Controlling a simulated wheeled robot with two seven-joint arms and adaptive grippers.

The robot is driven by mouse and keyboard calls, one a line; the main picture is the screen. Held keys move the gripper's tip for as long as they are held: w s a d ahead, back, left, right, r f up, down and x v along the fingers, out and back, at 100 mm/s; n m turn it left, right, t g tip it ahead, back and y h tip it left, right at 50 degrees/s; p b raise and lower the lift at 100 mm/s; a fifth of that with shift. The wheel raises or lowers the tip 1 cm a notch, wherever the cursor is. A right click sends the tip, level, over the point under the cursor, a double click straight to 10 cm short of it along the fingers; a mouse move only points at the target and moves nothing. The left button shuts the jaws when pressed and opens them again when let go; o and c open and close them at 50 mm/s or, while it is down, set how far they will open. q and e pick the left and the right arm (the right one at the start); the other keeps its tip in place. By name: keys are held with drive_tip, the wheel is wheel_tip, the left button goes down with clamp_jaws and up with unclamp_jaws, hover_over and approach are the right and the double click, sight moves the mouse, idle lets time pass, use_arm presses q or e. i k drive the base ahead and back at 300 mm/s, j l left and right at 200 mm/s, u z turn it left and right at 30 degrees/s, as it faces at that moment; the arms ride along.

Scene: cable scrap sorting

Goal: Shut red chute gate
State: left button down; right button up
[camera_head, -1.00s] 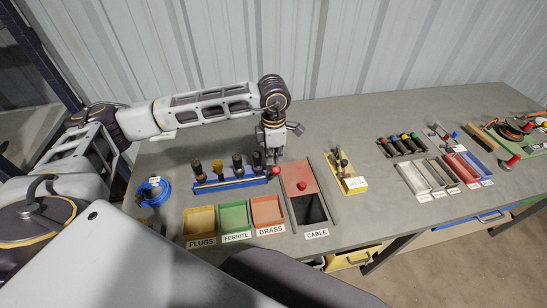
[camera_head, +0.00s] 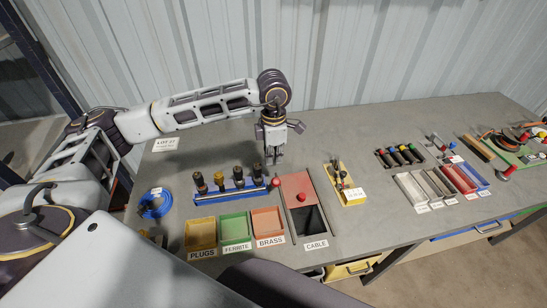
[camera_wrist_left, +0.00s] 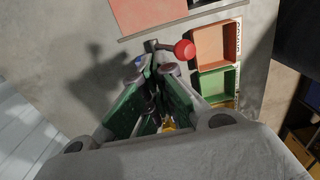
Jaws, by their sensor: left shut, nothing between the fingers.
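The red chute gate (camera_head: 294,185) is a flat red plate with a red knob (camera_head: 301,197). It covers the back part of the CABLE chute, and the dark opening (camera_head: 308,220) in front of it is uncovered. The plate's edge also shows at the top of the left wrist view (camera_wrist_left: 150,12). My left gripper (camera_head: 274,161) is shut and empty, pointing down behind and slightly left of the gate, apart from its knob. In the left wrist view its green-sided fingers (camera_wrist_left: 150,110) are close together. My right gripper is not in view.
PLUGS, FERRITE and BRASS bins (camera_head: 268,222) sit in front. A yellow holder (camera_head: 345,190) stands right. The bench behind is clear.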

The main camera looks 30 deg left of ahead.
sight(299, 190)
drive_tip(key=k+l, duration=0.3)
drive_tip(key=k, duration=0.15)
drive_tip(key=k+l, duration=0.65)
drive_tip(key=k, duration=0.25)
